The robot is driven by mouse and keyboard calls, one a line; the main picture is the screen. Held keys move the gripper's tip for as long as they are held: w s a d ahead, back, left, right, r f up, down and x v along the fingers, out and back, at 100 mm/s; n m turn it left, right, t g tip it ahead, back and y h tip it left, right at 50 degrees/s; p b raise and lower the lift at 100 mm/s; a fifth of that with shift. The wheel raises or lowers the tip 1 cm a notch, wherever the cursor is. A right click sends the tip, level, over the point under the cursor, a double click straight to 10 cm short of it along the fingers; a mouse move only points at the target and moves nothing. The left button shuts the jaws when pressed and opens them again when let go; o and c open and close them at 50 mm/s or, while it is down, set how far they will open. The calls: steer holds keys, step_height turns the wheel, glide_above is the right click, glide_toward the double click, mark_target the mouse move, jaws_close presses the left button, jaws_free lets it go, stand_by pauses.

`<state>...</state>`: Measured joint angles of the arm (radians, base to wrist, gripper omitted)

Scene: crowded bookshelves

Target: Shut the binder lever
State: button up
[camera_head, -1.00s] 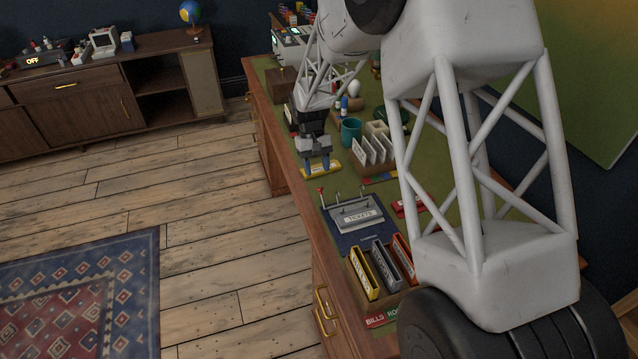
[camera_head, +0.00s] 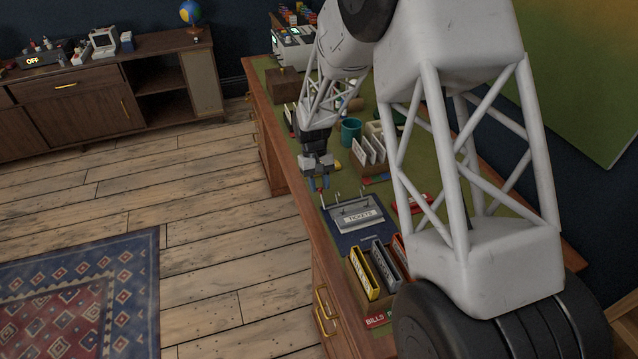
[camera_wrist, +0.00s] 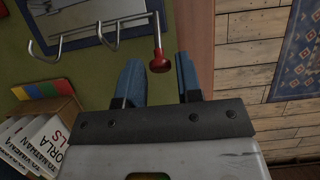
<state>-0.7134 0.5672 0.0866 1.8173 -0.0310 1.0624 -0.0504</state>
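The binder (camera_head: 345,240) lies open on the desk, dark blue, with a grey part labelled TICKETS. In the wrist view its metal mechanism (camera_wrist: 97,25) shows curved rings standing up with a gap at their ends. The lever is a thin metal rod with a red knob (camera_wrist: 159,63) at the right end of the mechanism. My gripper (camera_head: 318,184) is over the binder's far left end, at the lever. In the wrist view my gripper (camera_wrist: 158,78) is open, its blue fingers either side of the red knob, with visible gaps. Whether the fingers touch the lever cannot be told.
White cards in a wooden holder (camera_head: 368,157) stand beyond the binder. A rack with yellow, grey and red binders, the yellow one (camera_head: 364,274) nearest the edge, is on the near side. The desk's wooden edge (camera_head: 296,196) runs close by my gripper, with open floor beyond.

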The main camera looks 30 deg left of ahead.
mark_target(325, 209)
jaws_close()
steer(key=shift+d+r, duration=0.1)
steer(key=shift+r, duration=0.1)
steer(key=shift+s+d+r+t+y, duration=0.4)
steer(key=shift+s+t+y, duration=0.05)
steer(key=shift+t+y, duration=0.35)
steer(key=shift+s+d+r+t+y, duration=0.3)
steer(key=shift+s+d+t+y, duration=0.25)
steer(key=shift+t+y, duration=0.35)
steer(key=shift+s+d+r+t+y, duration=0.15)
steer(key=shift+s+d+t+y, duration=0.4)
steer(key=shift+t+y, duration=0.15)
steer(key=shift+s+d+t+y, duration=0.4)
steer(key=shift+t+y, duration=0.3)
steer(key=shift+s+d+t+y, duration=0.25)
steer(key=shift+s+t+y, duration=0.05)
